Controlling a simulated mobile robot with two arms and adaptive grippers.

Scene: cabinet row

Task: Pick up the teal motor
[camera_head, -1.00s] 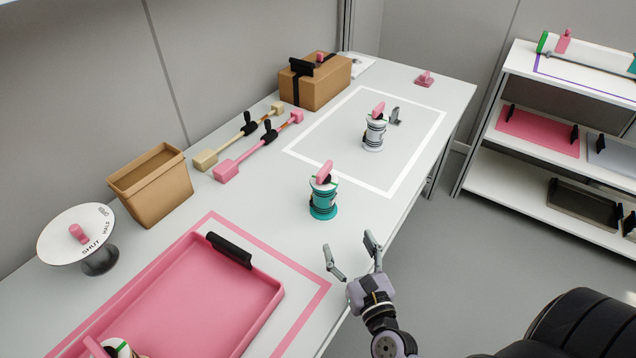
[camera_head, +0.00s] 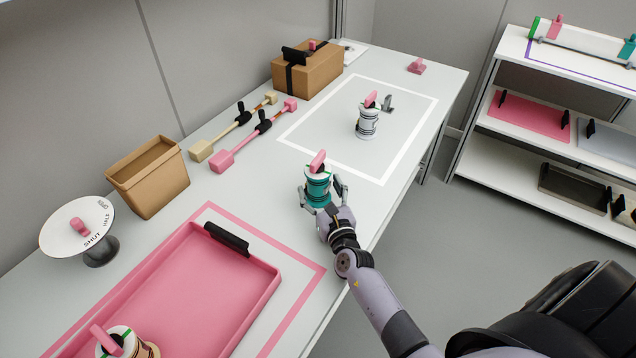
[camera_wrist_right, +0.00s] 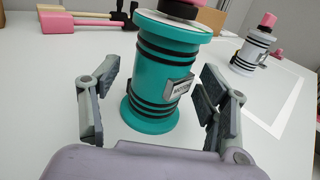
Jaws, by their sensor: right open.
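The teal motor (camera_head: 318,184) stands upright on the white table, with a white top and a pink handle. In the right wrist view the teal motor (camera_wrist_right: 160,75) shows black bands and a metal label plate. My right gripper (camera_head: 323,190) is open, with one finger on each side of the motor. In the wrist view the right gripper's (camera_wrist_right: 155,95) fingers show gaps to the motor's body on both sides. My left gripper is not in view.
A white motor (camera_head: 368,122) stands inside a white outlined rectangle behind. A pink tray (camera_head: 200,290) holds another motor (camera_head: 122,345) at the front left. A cardboard bin (camera_head: 150,180), long-handled tools (camera_head: 250,138) and a box (camera_head: 307,72) line the wall side. A shelf (camera_head: 545,110) stands at right.

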